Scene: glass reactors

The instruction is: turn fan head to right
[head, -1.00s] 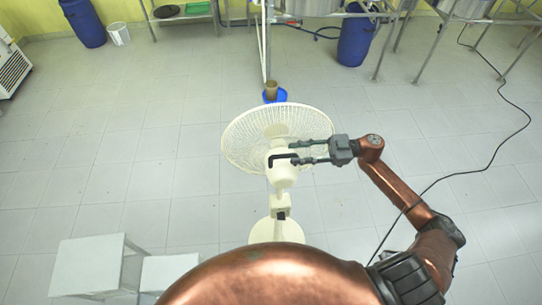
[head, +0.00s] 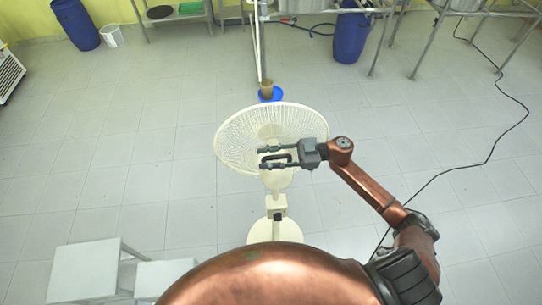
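The cream standing fan has a round wire-caged head (head: 236,140) and a round base (head: 262,232). Its head faces away from me, with the pale motor housing (head: 278,181) toward me. My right gripper (head: 262,157) reaches in from the right. Contact with the fan is not clear. The fingers hide part of the housing. My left gripper is not in view.
White stools (head: 85,272) stand at lower left. A blue basin (head: 271,95) with a brown pot lies beyond the fan. Blue barrels (head: 353,37) and metal frames line the back. A black cable (head: 462,168) crosses the floor at right. The tiles around the fan are mostly clear.

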